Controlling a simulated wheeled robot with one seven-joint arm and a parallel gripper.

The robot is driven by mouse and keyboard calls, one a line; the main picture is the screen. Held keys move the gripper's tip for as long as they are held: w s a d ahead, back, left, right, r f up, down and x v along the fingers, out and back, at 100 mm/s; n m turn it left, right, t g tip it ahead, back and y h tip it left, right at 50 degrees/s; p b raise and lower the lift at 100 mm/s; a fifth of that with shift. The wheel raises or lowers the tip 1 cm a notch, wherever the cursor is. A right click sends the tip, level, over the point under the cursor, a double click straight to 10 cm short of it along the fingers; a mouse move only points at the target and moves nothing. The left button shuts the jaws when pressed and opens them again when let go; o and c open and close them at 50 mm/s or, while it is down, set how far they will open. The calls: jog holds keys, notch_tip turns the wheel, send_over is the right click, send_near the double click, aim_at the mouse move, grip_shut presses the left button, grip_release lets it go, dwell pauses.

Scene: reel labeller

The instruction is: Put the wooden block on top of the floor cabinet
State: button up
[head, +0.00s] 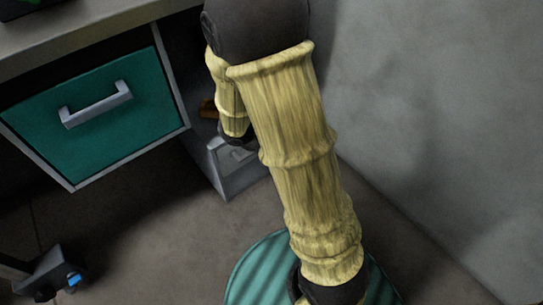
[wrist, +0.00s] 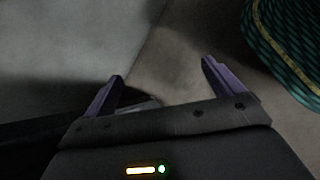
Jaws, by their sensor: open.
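My gripper (wrist: 162,70) is open in the wrist view, its two purple fingers apart with nothing held between them. In the head view only the dark end of my forearm shows, just above a low grey cabinet-like box (head: 226,178); the fingers cannot be made out there. The box may be the floor cabinet; my arm hides part of it. A small brown thing (head: 208,109) shows behind my forearm, partly covered; it may be the wooden block, but I cannot tell. No clear block shows in the wrist view.
A desk (head: 90,38) with a teal drawer (head: 95,125) stands at the left of the head view. A grey wall (head: 430,110) is at the right. A dark caster foot (head: 55,278) is at lower left. Bare floor (head: 150,225) lies in front of the drawer.

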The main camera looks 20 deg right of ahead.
jog(key=s+a+r+m+t+y, duration=0.2)
jog(key=a+m+y, duration=0.5)
jog(key=m, duration=0.4)
notch_tip(320, 180, up, 3)
jog(key=shift+a+f+m+t+y, duration=0.2)
jog(key=shift+m+t+y, duration=0.1)
jog(key=shift+t+y, duration=0.4)
jog(key=w+p+v, duration=0.1)
jog(key=p+v, duration=0.6)
jog(key=p, duration=0.1)
jog(key=w+r+p+v, duration=0.1)
jog(key=w+p+v, duration=0.1)
jog(key=p+v, duration=0.5)
jog(key=shift+r+p, duration=0.35)
jog(key=shift+r, duration=0.2)
jog(key=shift+w+d, duration=0.1)
jog(key=shift+w, duration=0.05)
